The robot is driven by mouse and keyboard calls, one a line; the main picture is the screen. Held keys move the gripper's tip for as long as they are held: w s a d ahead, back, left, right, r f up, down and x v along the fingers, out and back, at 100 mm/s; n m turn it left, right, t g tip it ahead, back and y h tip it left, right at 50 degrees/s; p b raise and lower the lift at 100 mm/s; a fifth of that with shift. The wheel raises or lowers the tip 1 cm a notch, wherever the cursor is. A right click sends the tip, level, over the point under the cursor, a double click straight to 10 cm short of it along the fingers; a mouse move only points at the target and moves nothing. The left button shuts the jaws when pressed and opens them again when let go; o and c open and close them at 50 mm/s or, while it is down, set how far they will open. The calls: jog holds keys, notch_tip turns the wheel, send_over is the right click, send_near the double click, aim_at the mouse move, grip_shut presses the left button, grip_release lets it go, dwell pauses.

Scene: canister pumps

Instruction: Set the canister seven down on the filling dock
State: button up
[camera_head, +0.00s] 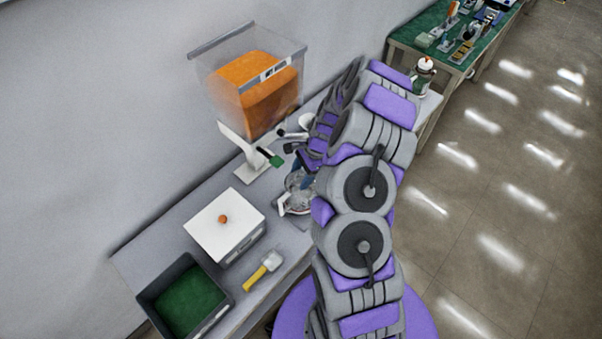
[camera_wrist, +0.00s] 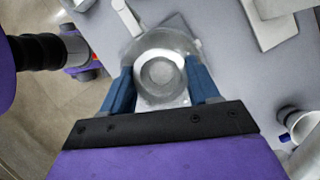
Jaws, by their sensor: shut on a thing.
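My gripper (camera_wrist: 162,88) has its blue fingers on both sides of a clear round canister (camera_wrist: 160,65), shut on it. In the head view the clear canister (camera_head: 298,184) is beside my blue fingertips (camera_head: 301,172), over the bench, partly hidden by my arm. No number is readable on it, so I cannot tell that it is canister seven. A clear hopper (camera_head: 262,88) with orange contents stands on a white stand with a base plate (camera_head: 251,170), left of the canister. I cannot tell for certain which part is the filling dock, nor whether the canister touches a surface.
A white lidded box (camera_head: 225,226), a dark bin with green inside (camera_head: 187,299) and a yellow-handled tool (camera_head: 262,271) are on the near bench. A white cup (camera_wrist: 300,124) lies right in the wrist view. A white-topped bottle (camera_head: 424,74) stands at the far end.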

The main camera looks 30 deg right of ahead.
jog(key=shift+f, duration=0.15)
jog(key=o, duration=1.6)
jog(key=v, duration=1.7)
jog(key=shift+w+d, duration=0.1)
jog(key=shift+d, duration=0.05)
jog(key=s+a+r+n+g+b, duration=0.1)
jog(key=s+a+r+n, duration=0.25)
jog(key=a, duration=0.25)
jog(key=s+a+r+n+h+b, duration=0.1)
jog(key=s+a+r+n+b, duration=0.15)
jog(key=s+a, duration=0.2)
jog(key=s+a+r+n+g+b, duration=0.1)
jog(key=s+a+r+n, duration=0.1)
jog(key=s+a+n, duration=0.3)
jog(key=s+a+n+h+b, duration=0.1)
jog(key=s+n, duration=0.1)
jog(key=s, duration=0.4)
jog(key=s+a+f+n+h+b, duration=0.1)
jog(key=s+a+n+b, duration=0.1)
jog(key=s, duration=0.4)
jog(key=s+a+f+n+h+b, duration=0.1)
jog(key=s+a+n, duration=0.1)
jog(key=s, duration=0.5)
jog(key=shift+f+n+h+b, duration=0.15)
jog(key=shift+n+h+b, duration=0.2)
jog(key=shift+n, duration=0.35)
